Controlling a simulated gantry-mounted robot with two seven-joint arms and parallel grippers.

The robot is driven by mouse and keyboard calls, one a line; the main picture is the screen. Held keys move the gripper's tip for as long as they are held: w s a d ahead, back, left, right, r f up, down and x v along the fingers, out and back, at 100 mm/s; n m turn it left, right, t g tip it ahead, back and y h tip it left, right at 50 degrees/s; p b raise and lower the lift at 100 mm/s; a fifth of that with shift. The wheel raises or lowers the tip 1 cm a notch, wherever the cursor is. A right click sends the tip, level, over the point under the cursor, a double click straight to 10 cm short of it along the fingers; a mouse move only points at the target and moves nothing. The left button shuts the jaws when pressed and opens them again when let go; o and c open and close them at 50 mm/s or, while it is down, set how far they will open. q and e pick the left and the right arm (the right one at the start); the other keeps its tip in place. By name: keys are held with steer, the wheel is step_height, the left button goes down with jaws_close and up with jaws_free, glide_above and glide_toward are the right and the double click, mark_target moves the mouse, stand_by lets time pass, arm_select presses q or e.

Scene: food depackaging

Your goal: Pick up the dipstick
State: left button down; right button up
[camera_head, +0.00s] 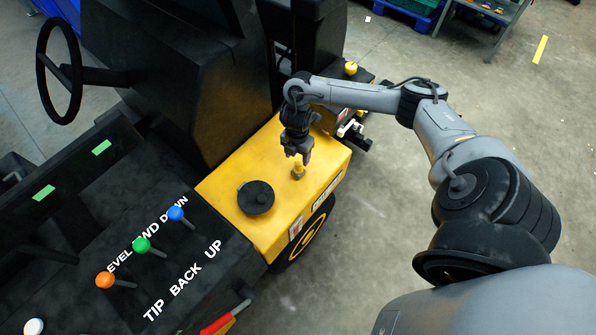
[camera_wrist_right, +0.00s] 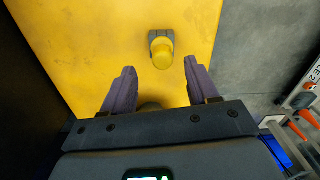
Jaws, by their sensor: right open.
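The dipstick (camera_head: 298,172) has a yellow top and stands on the yellow hood near its outer edge. In the right wrist view its yellow knob (camera_wrist_right: 162,55) shows with a dark grey bracket around its far side. My right gripper (camera_head: 298,155) points down just above the dipstick and is open. In the right wrist view the fingers (camera_wrist_right: 158,88) are spread apart with nothing held, and the knob lies beyond their tips, slightly right of centre. My left gripper is not in view.
A round black cap (camera_head: 256,198) sits on the yellow hood (camera_head: 235,180), left of the dipstick. Coloured levers, including a blue-knobbed one (camera_head: 176,213), stand on the black panel. A steering wheel (camera_head: 58,72) is at upper left. Open floor lies right of the vehicle.

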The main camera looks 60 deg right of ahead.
mark_target(298, 163)
steer(key=f, duration=0.4)
steer(key=shift+s+a+f, duration=0.15)
steer(key=shift+s+f, duration=0.05)
steer(key=shift+f, duration=0.45)
steer(key=shift+c, duration=0.2)
jaws_close()
steer(key=shift+r, duration=0.2)
